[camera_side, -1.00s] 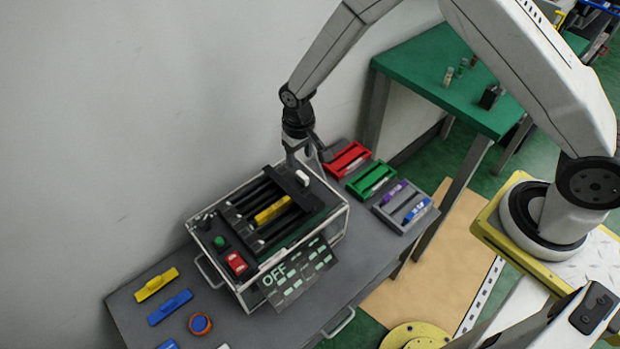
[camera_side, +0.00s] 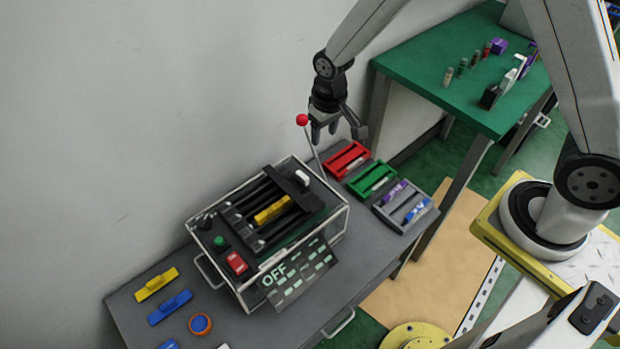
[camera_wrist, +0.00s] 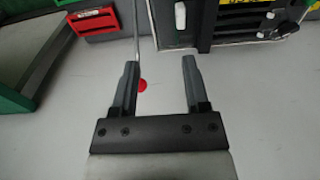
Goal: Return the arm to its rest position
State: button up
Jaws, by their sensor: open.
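My gripper (camera_side: 335,132) is open and empty, raised above the back of the grey table. It also shows in the wrist view (camera_wrist: 158,80), its two fingers apart. A thin lever with a red ball knob (camera_side: 302,119) stands beside it, just left of the fingers in the side view. In the wrist view the red knob (camera_wrist: 142,85) shows close to the left finger; I cannot tell if they touch. The lever's rod runs down behind the clear-sided fixture box (camera_side: 335,226), which carries black bars, a yellow piece and a sign reading OFF (camera_side: 273,276).
Red (camera_side: 348,159), green (camera_side: 372,179) and grey (camera_side: 405,207) trays sit right of the box. Yellow (camera_side: 156,284) and blue (camera_side: 170,307) pieces lie at left. A green table (camera_side: 440,60) holding small items stands behind. A wall rises close behind my gripper.

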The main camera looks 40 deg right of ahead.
jog(key=s+d+r+t, duration=0.1)
jog(key=s+d+r, duration=0.2)
jog(key=s, duration=0.4)
jog(key=s+d+r, duration=0.4)
jog(key=s+r, duration=0.1)
jog(key=s, duration=0.2)
jog(key=shift+r+t, duration=0.25)
jog(key=shift+t, duration=0.15)
jog(key=shift+o, duration=0.2)
jog(key=shift+w, duration=0.1)
